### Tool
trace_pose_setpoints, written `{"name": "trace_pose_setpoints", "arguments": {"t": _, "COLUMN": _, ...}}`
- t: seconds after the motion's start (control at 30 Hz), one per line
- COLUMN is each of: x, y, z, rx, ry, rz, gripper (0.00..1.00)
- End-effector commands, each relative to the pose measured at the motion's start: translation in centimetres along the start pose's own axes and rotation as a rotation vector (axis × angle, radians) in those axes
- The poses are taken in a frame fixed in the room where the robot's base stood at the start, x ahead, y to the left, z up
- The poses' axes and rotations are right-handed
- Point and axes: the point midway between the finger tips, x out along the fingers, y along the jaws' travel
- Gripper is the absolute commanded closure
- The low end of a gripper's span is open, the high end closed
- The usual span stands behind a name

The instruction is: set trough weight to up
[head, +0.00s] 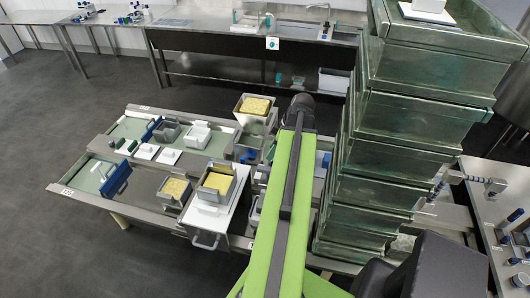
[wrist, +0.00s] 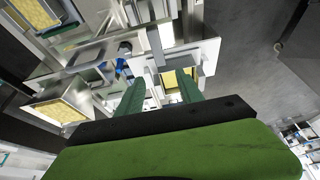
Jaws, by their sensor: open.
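Two long steel troughs lie left of my arm, the front one (head: 130,210) and the back one (head: 118,128). I cannot tell for certain which part is the trough weight. A grey box with a yellow block (head: 217,181) stands on a white panel with a handle at the front trough's right part. A white block (head: 197,133) sits on the back trough. In the wrist view my gripper (wrist: 160,90) shows two green fingers, apart and empty. Beyond them is a pale box with yellow inside (wrist: 180,79). My gripper is hidden in the head view.
A tall stack of greenish translucent bins (head: 385,150) stands close to the right of my arm. Another box with a yellow block (head: 255,106) is at the back trough's right end. A sink counter (head: 265,45) is behind. Floor at left is clear.

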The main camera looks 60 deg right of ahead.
Motion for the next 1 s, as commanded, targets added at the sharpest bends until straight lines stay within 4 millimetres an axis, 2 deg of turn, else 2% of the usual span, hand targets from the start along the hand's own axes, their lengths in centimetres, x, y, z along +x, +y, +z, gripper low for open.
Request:
{"name": "trace_pose_setpoints", "arguments": {"t": 0.03, "x": -2.4, "y": 0.0, "z": -0.5, "rx": 0.001, "ry": 0.0, "rz": 0.001, "gripper": 0.56}}
{"name": "trace_pose_setpoints", "arguments": {"t": 0.1, "x": -4.1, "y": 0.0, "z": -0.5, "rx": 0.002, "ry": 0.0, "rz": 0.001, "gripper": 0.56}}
{"name": "trace_pose_setpoints", "arguments": {"t": 0.3, "x": -7.8, "y": 0.0, "z": -0.4, "rx": 0.001, "ry": 0.0, "rz": 0.001, "gripper": 0.56}}
{"name": "trace_pose_setpoints", "arguments": {"t": 0.4, "x": -8.8, "y": 0.0, "z": -0.2, "rx": 0.001, "ry": 0.0, "rz": 0.0, "gripper": 0.56}}
{"name": "trace_pose_setpoints", "arguments": {"t": 0.8, "x": -9.1, "y": 0.0, "z": 0.0, "rx": 0.0, "ry": 0.0, "rz": 0.0, "gripper": 0.58}}
{"name": "trace_pose_setpoints", "arguments": {"t": 0.9, "x": -8.4, "y": -0.2, "z": -0.7, "rx": 0.002, "ry": -0.004, "rz": -0.007, "gripper": 0.71}}
{"name": "trace_pose_setpoints", "arguments": {"t": 0.97, "x": -6.8, "y": -0.8, "z": -2.1, "rx": 0.009, "ry": -0.016, "rz": -0.02, "gripper": 0.79}}
{"name": "trace_pose_setpoints", "arguments": {"t": 1.0, "x": -5.2, "y": -1.4, "z": -3.6, "rx": 0.016, "ry": -0.029, "rz": -0.034, "gripper": 0.84}}
